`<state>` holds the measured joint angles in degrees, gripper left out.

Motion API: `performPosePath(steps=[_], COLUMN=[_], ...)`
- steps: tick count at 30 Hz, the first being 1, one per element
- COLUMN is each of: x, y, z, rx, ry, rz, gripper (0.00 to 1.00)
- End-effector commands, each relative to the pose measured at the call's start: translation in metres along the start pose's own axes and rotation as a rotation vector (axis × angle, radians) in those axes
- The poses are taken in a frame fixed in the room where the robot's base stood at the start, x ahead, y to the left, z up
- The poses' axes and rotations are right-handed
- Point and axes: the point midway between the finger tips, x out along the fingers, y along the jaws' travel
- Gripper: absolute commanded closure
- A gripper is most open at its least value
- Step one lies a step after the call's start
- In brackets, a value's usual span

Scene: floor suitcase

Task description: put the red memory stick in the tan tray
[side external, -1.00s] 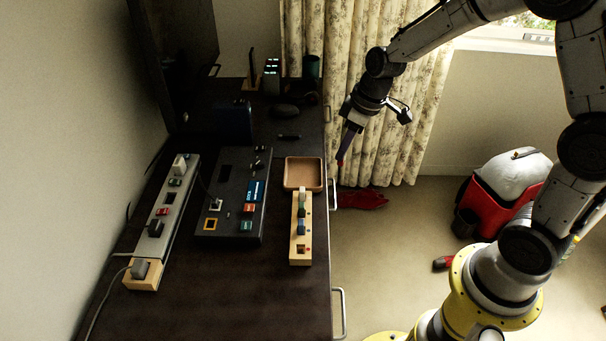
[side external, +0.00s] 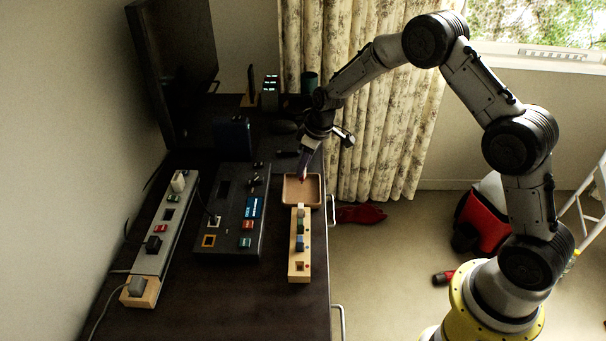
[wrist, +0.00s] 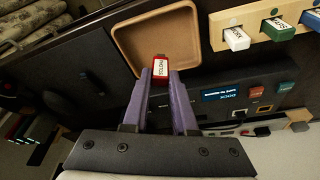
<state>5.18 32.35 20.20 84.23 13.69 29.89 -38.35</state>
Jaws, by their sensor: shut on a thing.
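The red memory stick (wrist: 160,70), with a white label on it, is between the tips of my gripper (wrist: 162,80) in the wrist view. My gripper is shut on it. The tan tray (wrist: 126,42) is a shallow square dish with rounded corners; in the wrist view the stick shows in front of its lower edge. In the side view the tray (side external: 313,203) lies on the dark desk, and my gripper (side external: 302,178) is over its far left part, pointing down. The stick is tiny there, and its height above the tray is hard to tell.
A wooden block (side external: 298,268) with several memory sticks stands just in front of the tray. A black panel (side external: 228,246) with ports and a small blue screen lies to the left, then a grey power strip (side external: 152,262). The desk's front area is bare.

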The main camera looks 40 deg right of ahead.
Motion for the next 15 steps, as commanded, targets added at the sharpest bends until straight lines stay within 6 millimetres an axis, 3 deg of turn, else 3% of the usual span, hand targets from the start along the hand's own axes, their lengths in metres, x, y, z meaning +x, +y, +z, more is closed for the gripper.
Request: performPosePath(steps=[9,15], x=[0.035,0.036], y=[0.002,0.002], z=[0.005,0.006], rx=[0.001,0.000], ry=[-0.001,0.000], rz=[-0.001,0.000], gripper=[1.00,1.00])
